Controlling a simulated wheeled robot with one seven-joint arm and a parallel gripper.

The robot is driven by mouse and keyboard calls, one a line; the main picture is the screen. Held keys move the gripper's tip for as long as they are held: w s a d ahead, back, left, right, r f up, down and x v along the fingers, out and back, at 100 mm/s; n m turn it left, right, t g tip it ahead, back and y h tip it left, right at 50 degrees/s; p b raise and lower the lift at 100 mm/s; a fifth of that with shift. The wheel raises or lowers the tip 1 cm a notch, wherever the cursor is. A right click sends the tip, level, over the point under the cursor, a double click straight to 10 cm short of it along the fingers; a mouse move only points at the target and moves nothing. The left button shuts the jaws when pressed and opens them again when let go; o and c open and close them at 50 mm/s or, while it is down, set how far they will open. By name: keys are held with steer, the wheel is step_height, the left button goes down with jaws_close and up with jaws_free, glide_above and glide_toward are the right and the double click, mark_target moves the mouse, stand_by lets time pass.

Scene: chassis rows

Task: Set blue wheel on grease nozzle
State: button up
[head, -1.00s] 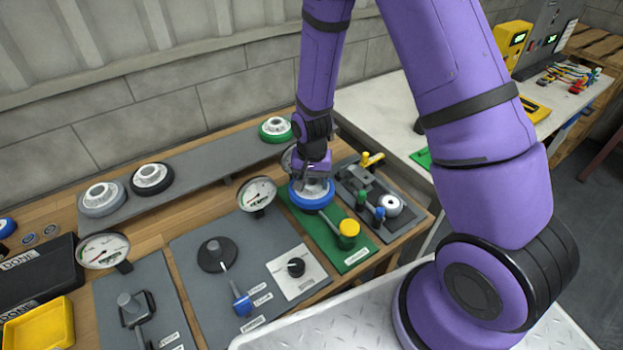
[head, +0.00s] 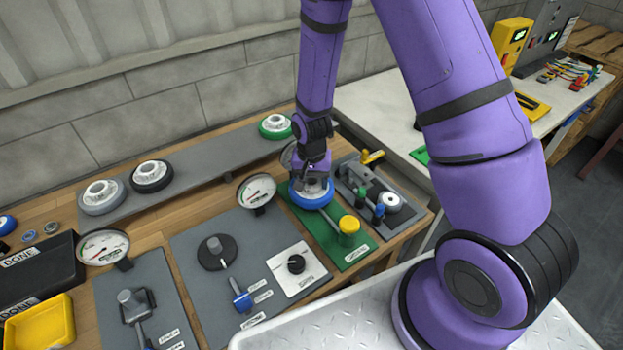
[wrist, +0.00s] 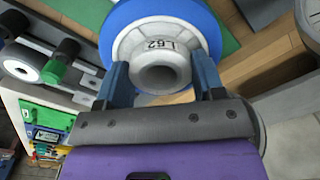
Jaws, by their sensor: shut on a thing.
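The blue wheel (head: 312,193) has a blue rim and a pale grey hub. In the head view it is over the back part of a green plate (head: 353,257). The wrist view shows the wheel (wrist: 205,25) face-on, with "L62" on its hub. My gripper (head: 311,172) is above it, and in the wrist view its two blue fingers (wrist: 162,82) are shut on the hub. A grey bar runs from near the wheel to a yellow-capped post (head: 348,229) on the same plate. The wheel hides whatever is beneath it, so I cannot tell which part is the grease nozzle or whether they touch.
A gauge (head: 257,191) stands close left of the wheel. A dark plate with levers (head: 377,205) lies close right. Behind is a raised grey shelf (head: 215,158) with a green wheel (head: 275,126), a black wheel (head: 151,176) and a grey wheel (head: 101,196).

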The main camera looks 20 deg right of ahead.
steer(key=shift+f, duration=0.65)
steer(key=shift+f, duration=0.25)
steer(key=o, duration=1.2)
steer(key=shift+o, duration=0.2)
steer(key=shift+r, duration=0.1)
step_height(320, 180, up, 11)
